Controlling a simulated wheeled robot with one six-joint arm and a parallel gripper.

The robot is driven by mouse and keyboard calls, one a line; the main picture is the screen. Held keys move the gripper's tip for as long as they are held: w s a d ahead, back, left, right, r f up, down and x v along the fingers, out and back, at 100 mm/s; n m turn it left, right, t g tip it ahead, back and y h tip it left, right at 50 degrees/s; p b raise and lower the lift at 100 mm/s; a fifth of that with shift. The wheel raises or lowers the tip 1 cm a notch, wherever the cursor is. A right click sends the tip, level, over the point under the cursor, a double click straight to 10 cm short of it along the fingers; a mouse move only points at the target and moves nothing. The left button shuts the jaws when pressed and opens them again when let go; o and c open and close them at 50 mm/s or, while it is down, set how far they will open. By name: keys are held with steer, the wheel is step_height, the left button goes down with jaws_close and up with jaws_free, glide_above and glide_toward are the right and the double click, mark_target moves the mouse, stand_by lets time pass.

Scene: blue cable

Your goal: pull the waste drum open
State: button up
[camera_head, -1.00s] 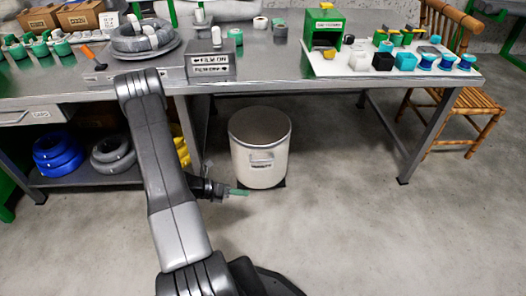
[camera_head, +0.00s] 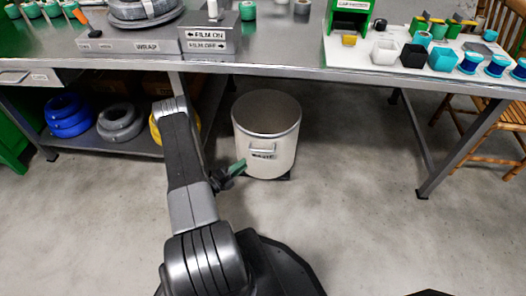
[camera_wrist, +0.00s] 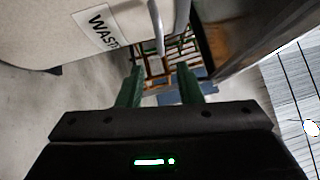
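The waste drum (camera_head: 254,128) is a cream cylinder with a metal rim, standing on the floor under the bench. My gripper (camera_head: 241,166) is at the drum's lower left front. In the wrist view my gripper (camera_wrist: 159,76) has its green fingers apart with nothing visible between them.
The grey bench (camera_head: 290,62) spans above the drum, with a leg (camera_head: 465,150) on the right. A shelf with blue coils (camera_head: 67,115) and grey coils (camera_head: 120,120) is at left. A wooden chair (camera_head: 500,120) stands at right. The floor in front is clear.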

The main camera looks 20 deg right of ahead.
mark_target(263, 151)
steer(key=b+x, duration=0.2)
steer(key=x, duration=0.9)
steer(key=shift+d, duration=0.1)
jaws_close()
